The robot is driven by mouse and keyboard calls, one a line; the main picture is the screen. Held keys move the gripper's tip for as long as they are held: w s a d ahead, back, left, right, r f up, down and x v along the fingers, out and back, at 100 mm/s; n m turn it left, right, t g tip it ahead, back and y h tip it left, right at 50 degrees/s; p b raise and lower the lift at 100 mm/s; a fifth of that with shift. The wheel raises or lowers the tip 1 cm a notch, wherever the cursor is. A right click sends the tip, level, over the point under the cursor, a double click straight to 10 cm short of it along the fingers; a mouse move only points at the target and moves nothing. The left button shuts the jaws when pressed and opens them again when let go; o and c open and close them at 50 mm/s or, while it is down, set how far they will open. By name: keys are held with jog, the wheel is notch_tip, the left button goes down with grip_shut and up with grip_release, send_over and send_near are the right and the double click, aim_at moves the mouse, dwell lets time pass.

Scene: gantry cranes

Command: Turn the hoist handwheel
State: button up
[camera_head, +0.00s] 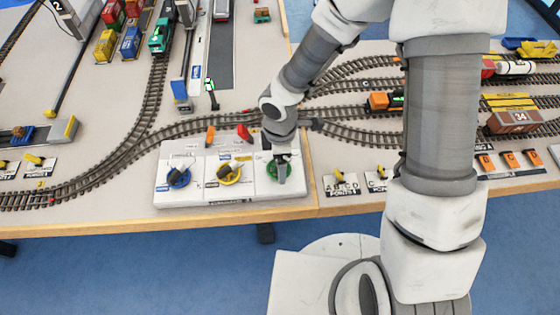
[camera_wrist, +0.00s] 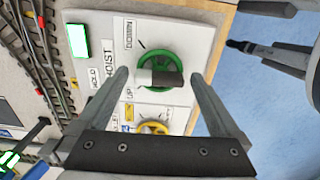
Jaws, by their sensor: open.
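The green hoist handwheel (camera_head: 271,171) is at the right end of a white control panel (camera_head: 215,197) in the head view. In the wrist view the green wheel (camera_wrist: 157,55) has a black-and-white bar (camera_wrist: 160,78) across it. Labels HOIST, DOWN, UP and HOLD are beside it. My gripper (camera_head: 283,172) is over this wheel and hides part of it. In the wrist view my gripper (camera_wrist: 160,76) is open, with one finger on each side of the wheel and the bar between them. I cannot tell how far the fingertips are above the panel.
A blue wheel (camera_head: 178,178) and a yellow wheel (camera_head: 230,173) are left of the green one. A red lever (camera_head: 244,133) and an orange lever (camera_head: 210,136) stand at the panel's back. Tracks (camera_head: 110,165) and model trains surround it. The table's front edge (camera_head: 200,220) is close.

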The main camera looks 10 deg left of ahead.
jog(key=c, duration=1.2)
jog(key=shift+f, duration=0.1)
jog(key=shift+c, duration=0.2)
jog(key=shift+m, duration=0.4)
jog(key=m+b, duration=0.3)
jog(key=m, duration=0.1)
jog(key=shift+m, duration=0.3)
jog(key=shift+s+m+b, duration=0.1)
jog(key=shift+m+b, duration=0.85)
jog(key=shift+m, duration=1.05)
jog(key=o, duration=1.2)
